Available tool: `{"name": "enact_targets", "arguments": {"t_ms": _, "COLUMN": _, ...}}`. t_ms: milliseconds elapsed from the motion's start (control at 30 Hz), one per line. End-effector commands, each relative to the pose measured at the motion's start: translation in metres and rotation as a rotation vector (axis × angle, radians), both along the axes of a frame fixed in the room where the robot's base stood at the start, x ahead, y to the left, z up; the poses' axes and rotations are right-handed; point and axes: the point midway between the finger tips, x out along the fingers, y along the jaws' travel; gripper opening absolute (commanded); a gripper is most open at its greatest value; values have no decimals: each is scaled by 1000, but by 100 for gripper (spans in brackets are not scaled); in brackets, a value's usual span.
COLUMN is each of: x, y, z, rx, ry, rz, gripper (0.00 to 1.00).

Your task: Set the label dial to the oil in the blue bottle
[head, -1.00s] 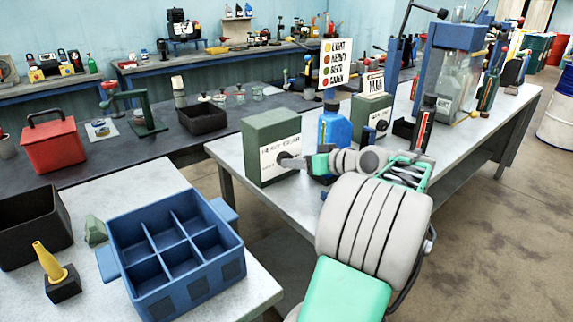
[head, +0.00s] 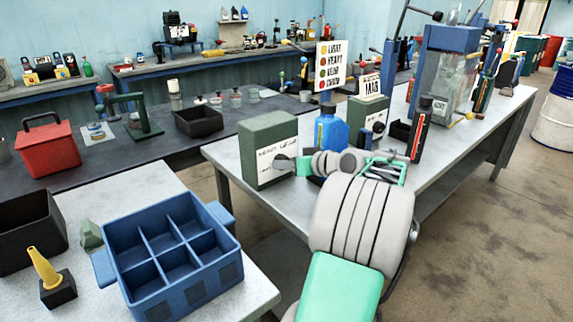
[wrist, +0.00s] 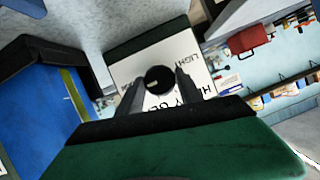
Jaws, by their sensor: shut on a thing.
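The label dial is a dark round knob (wrist: 160,80) on the white face of a green box (head: 268,140). Lettering runs around the knob; "LIGHT" and part of a "HEAVY" line can be read in the wrist view. My gripper (wrist: 158,88) has its two fingers on either side of the knob and is shut on it. In the head view my gripper (head: 298,165) reaches the box face from the right, and the knob is partly hidden. The blue bottle (head: 331,131) stands upright just behind my gripper, its lower part hidden. The knob's exact setting is unclear.
A sign (head: 331,66) lists LIGHT, HEAVY, GEAR and CHAIN beside coloured dots. A second green box (head: 368,118) stands behind the bottle, and a dark bottle (head: 420,130) stands to the right. A blue divided crate (head: 170,260) is on the near table.

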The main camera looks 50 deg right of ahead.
Motion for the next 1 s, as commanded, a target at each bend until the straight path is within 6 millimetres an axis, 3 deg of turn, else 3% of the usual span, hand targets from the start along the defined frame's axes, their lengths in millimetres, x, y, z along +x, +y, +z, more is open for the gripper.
{"name": "enact_targets", "arguments": {"t_ms": 300, "x": 0, "y": 0, "z": 0, "rx": 0, "ry": 0, "rz": 0, "gripper": 2}}
{"name": "enact_targets", "arguments": {"t_ms": 667, "x": 0, "y": 1, "z": -3, "rx": -51, "ry": 5, "rz": 2, "gripper": 2}}
{"name": "enact_targets", "arguments": {"t_ms": 1000, "x": 1, "y": 3, "z": -10, "rx": -279, "ry": 29, "rz": 2, "gripper": 2}}
